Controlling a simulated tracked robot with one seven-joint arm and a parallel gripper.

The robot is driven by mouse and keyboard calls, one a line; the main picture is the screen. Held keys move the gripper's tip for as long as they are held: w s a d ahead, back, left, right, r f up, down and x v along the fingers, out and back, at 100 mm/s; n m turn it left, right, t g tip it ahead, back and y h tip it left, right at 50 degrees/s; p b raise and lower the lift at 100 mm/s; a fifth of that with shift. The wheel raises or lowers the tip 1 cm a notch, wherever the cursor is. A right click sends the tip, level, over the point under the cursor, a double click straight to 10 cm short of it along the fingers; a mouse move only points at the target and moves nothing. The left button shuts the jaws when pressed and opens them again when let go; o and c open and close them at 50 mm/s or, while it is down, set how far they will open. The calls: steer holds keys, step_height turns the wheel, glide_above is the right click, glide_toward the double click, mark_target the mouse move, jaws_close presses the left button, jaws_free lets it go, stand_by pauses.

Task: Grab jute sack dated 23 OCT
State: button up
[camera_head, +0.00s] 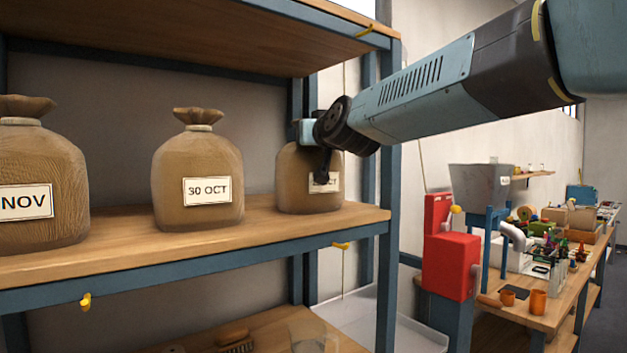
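Three jute sacks stand upright on the middle wooden shelf. The right sack (297,185) is partly covered by my gripper, which hides its neck and most of its label; only a final "T" or so of the date shows. The middle sack (197,165) has a label reading "30 OCT". The left sack (40,170) is cut by the picture edge and its label ends in "NOV". My gripper (322,150) is at the upper part of the right sack, in front of or touching it. Whether its fingers are closed on the sack cannot be seen.
The shelf board (200,250) has a blue metal frame with an upright post (388,200) close right of my gripper. An upper shelf (200,35) is overhead. A red machine (450,250) and a cluttered workbench (560,300) stand at the right.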

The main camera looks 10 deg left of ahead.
jaws_close()
stand_by(0.3)
stand_by(0.3)
steer(key=shift+r, duration=0.1)
